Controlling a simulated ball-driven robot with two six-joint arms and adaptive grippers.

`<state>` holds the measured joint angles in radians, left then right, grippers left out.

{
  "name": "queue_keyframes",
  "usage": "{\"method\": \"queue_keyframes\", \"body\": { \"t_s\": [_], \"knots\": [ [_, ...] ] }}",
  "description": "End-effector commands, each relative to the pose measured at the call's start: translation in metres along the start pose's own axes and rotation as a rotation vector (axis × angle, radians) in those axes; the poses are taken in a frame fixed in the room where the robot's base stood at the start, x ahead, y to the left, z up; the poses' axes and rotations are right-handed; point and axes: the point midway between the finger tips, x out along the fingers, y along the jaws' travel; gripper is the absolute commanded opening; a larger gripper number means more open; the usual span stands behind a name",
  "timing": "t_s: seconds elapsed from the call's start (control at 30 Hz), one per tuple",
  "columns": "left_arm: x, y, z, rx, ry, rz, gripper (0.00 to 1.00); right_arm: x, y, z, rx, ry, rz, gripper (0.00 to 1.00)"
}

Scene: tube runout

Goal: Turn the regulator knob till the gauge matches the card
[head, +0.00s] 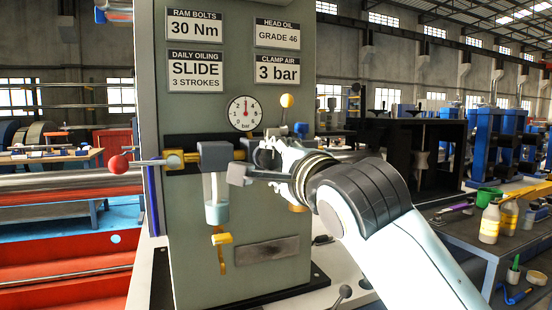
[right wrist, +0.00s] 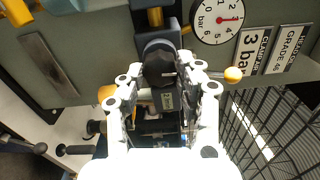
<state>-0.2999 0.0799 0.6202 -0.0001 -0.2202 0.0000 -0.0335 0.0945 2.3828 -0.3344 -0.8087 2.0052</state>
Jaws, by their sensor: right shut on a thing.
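The gauge (head: 245,113) is a white round dial marked in bar on the grey machine column. Its red needle points straight up, at about 3; the gauge also shows in the right wrist view (right wrist: 217,19). The card (head: 277,69) reads CLAMP AIR 3 bar. The dark regulator knob (right wrist: 159,57) sits below the gauge, mostly hidden by my gripper in the head view. My right gripper (right wrist: 162,78) is shut on the knob, with one finger on each side of it. My left gripper is not in view.
Other cards, such as RAM BOLTS 30 Nm (head: 194,24), are on the column. A grey block with a clear bowl (head: 217,213) hangs left of the knob. A red ball handle (head: 118,165) sticks out left. A bench with bottles (head: 490,222) stands at right.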

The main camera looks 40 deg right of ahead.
Motion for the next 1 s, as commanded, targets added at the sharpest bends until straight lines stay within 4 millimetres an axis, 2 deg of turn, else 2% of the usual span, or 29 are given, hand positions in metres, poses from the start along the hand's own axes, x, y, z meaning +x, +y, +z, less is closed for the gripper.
{"method": "queue_keyframes", "body": {
  "t_s": [0.03,0.07,0.2,0.53,0.87,1.0],
  "knots": [
    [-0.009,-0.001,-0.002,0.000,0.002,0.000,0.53,0.000,-0.003,0.000,-0.058,0.001,0.005,0.12],
    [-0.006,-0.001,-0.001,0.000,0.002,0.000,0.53,0.000,-0.001,0.000,-0.050,0.001,0.003,0.39],
    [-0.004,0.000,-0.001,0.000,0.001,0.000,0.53,0.000,0.001,0.000,-0.047,0.000,0.003,0.57],
    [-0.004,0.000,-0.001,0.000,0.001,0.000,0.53,-0.003,0.001,0.000,-0.045,0.000,0.003,0.58],
    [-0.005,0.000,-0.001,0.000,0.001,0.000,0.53,-0.039,0.000,0.000,-0.043,0.000,0.003,0.58],
    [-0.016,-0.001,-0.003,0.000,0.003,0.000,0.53,-0.053,-0.002,0.000,-0.043,0.000,0.005,0.58]
  ]
}}
